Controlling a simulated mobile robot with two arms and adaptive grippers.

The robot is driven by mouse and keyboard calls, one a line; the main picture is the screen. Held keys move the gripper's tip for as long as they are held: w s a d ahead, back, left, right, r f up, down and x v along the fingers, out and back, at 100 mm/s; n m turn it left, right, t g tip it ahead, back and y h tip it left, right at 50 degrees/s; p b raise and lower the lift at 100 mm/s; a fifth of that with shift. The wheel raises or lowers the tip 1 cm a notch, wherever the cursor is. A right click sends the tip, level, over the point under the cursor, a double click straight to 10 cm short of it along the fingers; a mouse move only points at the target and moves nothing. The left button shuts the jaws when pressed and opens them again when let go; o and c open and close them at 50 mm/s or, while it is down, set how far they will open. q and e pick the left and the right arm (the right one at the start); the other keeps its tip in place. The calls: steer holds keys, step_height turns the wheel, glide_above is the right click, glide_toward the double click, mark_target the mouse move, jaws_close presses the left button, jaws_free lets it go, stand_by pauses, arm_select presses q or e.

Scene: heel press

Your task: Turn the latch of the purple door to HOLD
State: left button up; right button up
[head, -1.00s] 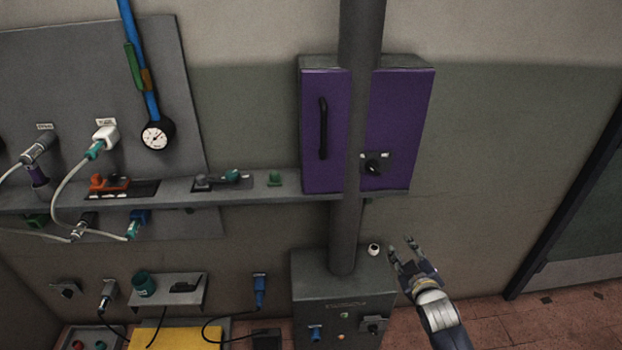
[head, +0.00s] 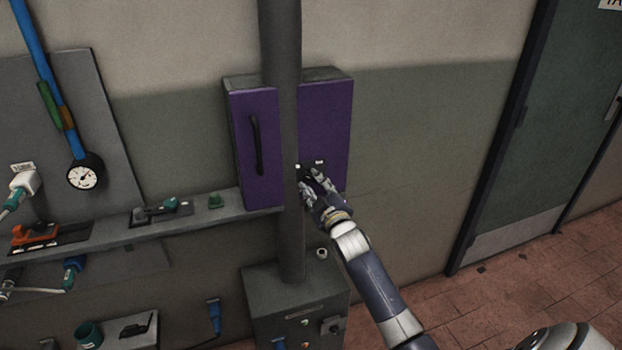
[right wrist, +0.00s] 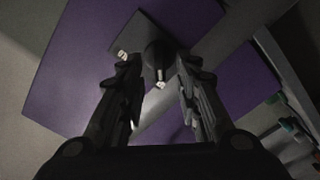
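The purple door (head: 325,125) is on a grey wall cabinet, partly hidden by a vertical grey column. Its black handle (head: 256,145) is left of the column. The latch plate (head: 319,163) is low on the door's right part, mostly hidden behind my right gripper (head: 312,180) in the head view. In the right wrist view the dark round latch knob (right wrist: 155,54) with a pale mark lies just beyond and between the two fingertips of my right gripper (right wrist: 159,68). The fingers are apart. I cannot tell whether they touch the knob. The label words are unreadable. My left gripper is not in view.
The grey column (head: 290,230) stands close left of my right gripper. A shelf (head: 110,238) with switches runs left of the cabinet. A grey box (head: 270,290) with controls stands below. The wall to the right is clear up to a dark door (head: 540,150).

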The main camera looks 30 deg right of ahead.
mark_target(310, 176)
steer(key=shift+x, duration=1.3)
jaws_close()
